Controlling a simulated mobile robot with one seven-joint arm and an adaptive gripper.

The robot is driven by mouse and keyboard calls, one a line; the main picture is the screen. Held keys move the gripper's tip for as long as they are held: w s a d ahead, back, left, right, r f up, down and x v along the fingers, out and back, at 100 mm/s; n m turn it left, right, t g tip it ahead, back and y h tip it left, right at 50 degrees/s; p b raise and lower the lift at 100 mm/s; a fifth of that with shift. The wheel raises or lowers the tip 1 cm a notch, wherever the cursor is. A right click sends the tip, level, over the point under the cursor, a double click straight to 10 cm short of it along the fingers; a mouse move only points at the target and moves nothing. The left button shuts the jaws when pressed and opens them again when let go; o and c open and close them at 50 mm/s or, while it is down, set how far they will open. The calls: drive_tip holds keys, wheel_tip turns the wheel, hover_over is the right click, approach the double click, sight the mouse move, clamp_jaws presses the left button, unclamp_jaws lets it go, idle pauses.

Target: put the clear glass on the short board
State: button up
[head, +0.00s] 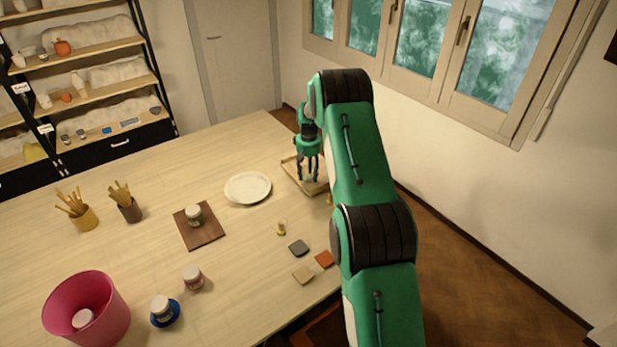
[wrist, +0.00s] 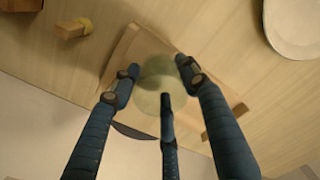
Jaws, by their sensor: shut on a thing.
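My gripper (head: 308,178) is at the far right of the table, over a light wooden board (head: 289,168) with raised edges. In the wrist view my gripper (wrist: 160,80) has its fingers closed around a round, see-through, faintly yellow glass (wrist: 155,72). The light board (wrist: 122,48) shows beneath the glass there. I cannot tell whether the glass touches the board.
A white plate (head: 248,188) lies left of the light board. A small yellowish item (head: 281,229) and several coloured tiles (head: 299,247) lie nearer the front. Brush pots (head: 128,208), jars and a pink bucket (head: 86,310) stand to the left. A dark curved thing (wrist: 135,132) shows beside the light board.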

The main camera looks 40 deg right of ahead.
drive_tip(key=shift+f, duration=0.9)
drive_tip(key=shift+f, duration=0.15)
drive_tip(key=o, duration=1)
drive_tip(key=shift+o, duration=0.2)
wheel_tip(320, 180, up, 12)
